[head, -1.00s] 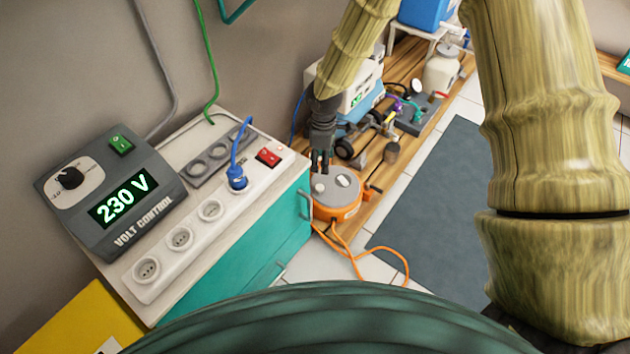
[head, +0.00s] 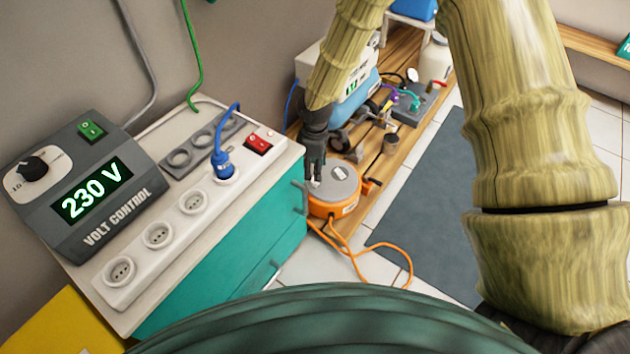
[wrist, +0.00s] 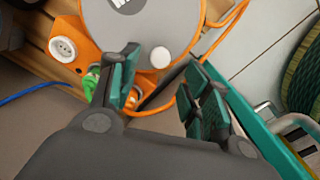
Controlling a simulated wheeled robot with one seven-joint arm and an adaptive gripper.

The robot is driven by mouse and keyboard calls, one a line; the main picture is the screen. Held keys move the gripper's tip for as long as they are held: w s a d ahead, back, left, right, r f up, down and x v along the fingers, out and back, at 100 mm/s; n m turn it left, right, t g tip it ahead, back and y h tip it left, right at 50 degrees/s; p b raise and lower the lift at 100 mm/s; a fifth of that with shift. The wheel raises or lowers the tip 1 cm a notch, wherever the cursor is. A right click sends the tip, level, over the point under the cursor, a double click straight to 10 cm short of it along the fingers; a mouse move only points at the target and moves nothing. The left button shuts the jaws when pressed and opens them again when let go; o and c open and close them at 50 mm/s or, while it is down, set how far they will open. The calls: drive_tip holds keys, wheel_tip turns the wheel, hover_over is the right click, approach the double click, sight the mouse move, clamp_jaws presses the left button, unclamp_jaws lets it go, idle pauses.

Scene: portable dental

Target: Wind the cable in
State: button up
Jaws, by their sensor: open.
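The orange cable reel (head: 341,207) with a grey round top stands on the wooden board beside the teal cabinet. In the wrist view its grey disc (wrist: 140,28) fills the top, with a small pale knob (wrist: 160,57) near the rim. The orange cable (head: 408,258) leaves the reel and lies in loops on the tiled floor; it also passes between and behind my fingers in the wrist view (wrist: 152,111). My gripper (head: 315,179) points down at the reel's left edge. Its fingers (wrist: 160,78) are apart and empty, with the knob just beyond them. Contact with the knob cannot be told.
The teal cabinet (head: 235,265) stands close to my gripper's left, with a handle facing the reel. A blue plug (head: 224,170) sits in the white socket strip on top. Several devices stand behind the reel. The grey mat (head: 425,190) at right is clear.

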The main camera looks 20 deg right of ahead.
wheel_tip(320, 180, down, 6)
drive_tip(key=shift+r+b, duration=0.1)
drive_tip(key=shift+b, duration=1.15)
clamp_jaws()
